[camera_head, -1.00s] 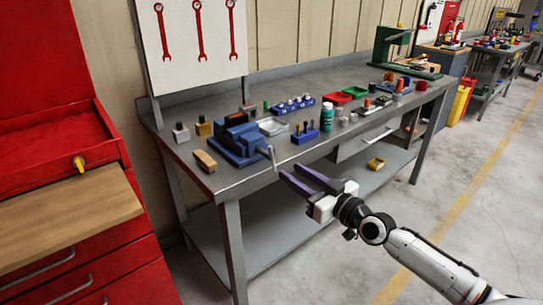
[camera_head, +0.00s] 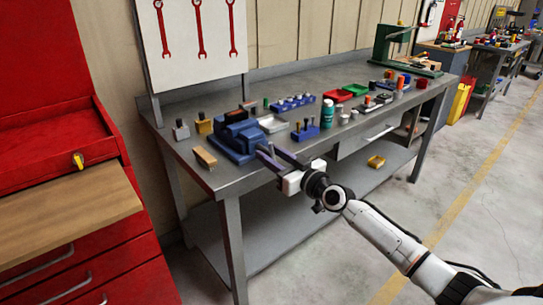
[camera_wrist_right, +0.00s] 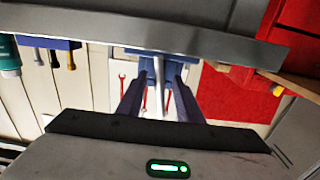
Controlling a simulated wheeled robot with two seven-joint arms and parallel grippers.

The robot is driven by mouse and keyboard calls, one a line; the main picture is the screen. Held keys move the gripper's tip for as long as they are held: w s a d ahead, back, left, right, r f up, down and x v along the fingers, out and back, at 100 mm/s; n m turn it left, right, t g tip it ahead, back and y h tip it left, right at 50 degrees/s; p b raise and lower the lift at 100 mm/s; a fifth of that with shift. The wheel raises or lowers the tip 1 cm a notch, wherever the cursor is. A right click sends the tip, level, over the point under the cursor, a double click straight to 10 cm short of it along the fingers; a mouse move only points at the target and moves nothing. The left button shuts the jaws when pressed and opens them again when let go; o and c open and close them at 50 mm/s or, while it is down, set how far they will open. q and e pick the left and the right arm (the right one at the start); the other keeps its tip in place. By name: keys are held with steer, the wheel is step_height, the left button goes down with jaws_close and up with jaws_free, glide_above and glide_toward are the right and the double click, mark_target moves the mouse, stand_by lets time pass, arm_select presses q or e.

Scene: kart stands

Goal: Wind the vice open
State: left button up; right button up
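The blue vice (camera_head: 237,138) sits at the near left corner of the grey workbench (camera_head: 212,182). Its grey handle bar hangs at the front of the vice. In the head view my right gripper hides most of this bar. My right gripper (camera_head: 266,149) reaches up to the front of the vice from the lower right. In the right wrist view the handle bar (camera_wrist_right: 159,73) stands between the two spread fingers of the right gripper (camera_wrist_right: 154,75), with gaps visible beside it. The blue vice body (camera_wrist_right: 132,52) is partly hidden behind the bench edge. My left gripper is out of view.
A wooden block (camera_head: 205,158) lies left of the vice. A blue holder (camera_head: 305,133) and a green bottle (camera_head: 327,113) stand to the right. A red tool cabinet (camera_head: 95,240) with a wooden top is at the left. The floor in front is clear.

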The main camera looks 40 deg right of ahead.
jaws_close()
steer(key=shift+m, duration=0.3)
steer(key=m, duration=0.3)
steer(key=shift+b, duration=0.3)
steer(key=m, duration=1.1)
steer(key=shift+r, duration=0.1)
steer(key=m+p, duration=0.1)
steer(key=m, duration=0.4)
steer(key=shift+m+p, duration=0.3)
